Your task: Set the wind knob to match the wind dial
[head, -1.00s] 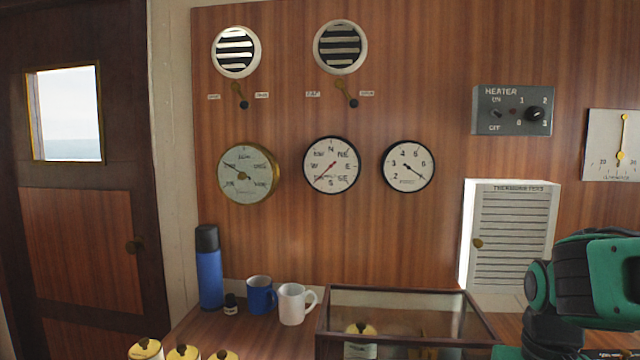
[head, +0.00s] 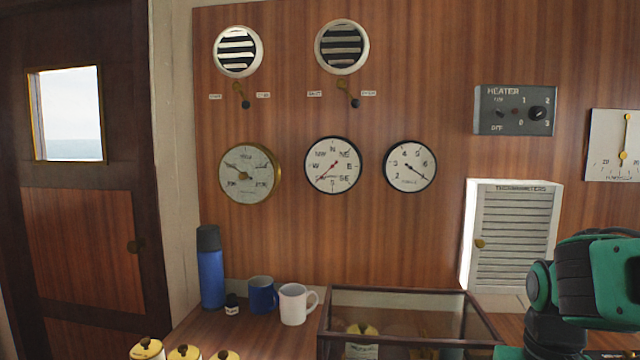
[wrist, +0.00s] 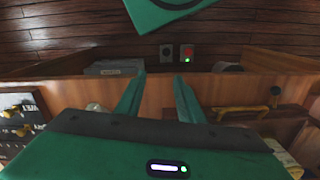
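The wind dial (head: 332,165) is the round white compass-lettered dial with a black rim, in the middle of three dials on the wood wall. Its thin needle lies along a slant between lower left and upper right, with the longer part toward the lower left, near SW. I cannot make out a knob labelled for wind in either view. In the wrist view, a dark panel with knobs (wrist: 20,115) shows at the left edge, its lettering too small to read. My gripper (wrist: 159,76) has its two green fingers apart with nothing between them.
A glass-topped case (head: 400,298), a blue mug (head: 262,295), a white mug (head: 293,305) and a blue flask (head: 210,268) stand on the counter. A heater panel (head: 515,125) and a white louvred box (head: 512,240) are on the wall at right.

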